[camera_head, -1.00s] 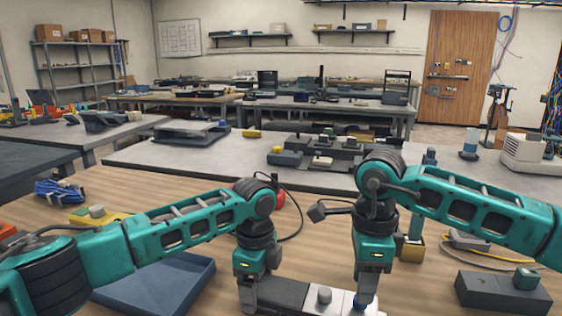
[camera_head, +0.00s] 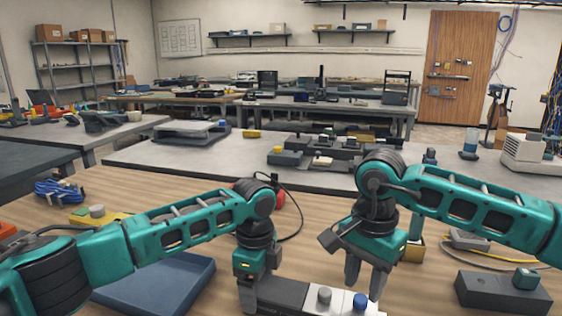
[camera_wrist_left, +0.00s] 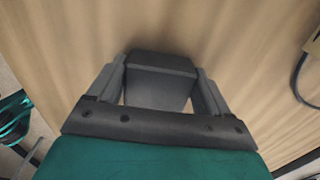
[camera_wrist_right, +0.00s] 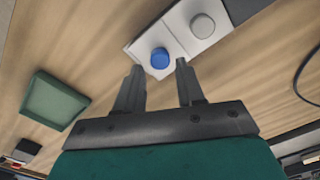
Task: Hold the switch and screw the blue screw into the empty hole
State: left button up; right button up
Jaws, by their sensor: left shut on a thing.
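The switch (camera_head: 283,292) is a dark block with a white right end at the front middle of the table. A grey round screw (camera_head: 323,295) and the blue screw (camera_head: 361,301) stand upright side by side on the white part. How deep the blue screw sits cannot be seen. My left gripper (camera_head: 247,300) is shut on the dark end of the switch, also seen in the left wrist view (camera_wrist_left: 161,82). My right gripper (camera_head: 364,286) is tilted, open and empty, just above and behind the blue screw. In the right wrist view the blue screw (camera_wrist_right: 160,58) lies just beyond the parted fingertips.
A blue-grey tray (camera_head: 160,285) lies to the left. A dark block with a teal knob (camera_head: 503,292) and a yellow cable (camera_head: 488,258) lie to the right. A red round thing (camera_head: 278,199) is behind my left gripper. A green tray (camera_wrist_right: 54,100) shows in the right wrist view.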

aim_at(361, 298)
jog(key=shift+n, duration=1.1)
jog(key=shift+f, duration=1.5)
grip_shut()
jog(key=m, duration=0.5)
jog(key=shift+m, duration=0.7)
jog(key=m, duration=0.3)
jog(key=shift+m, duration=0.3)
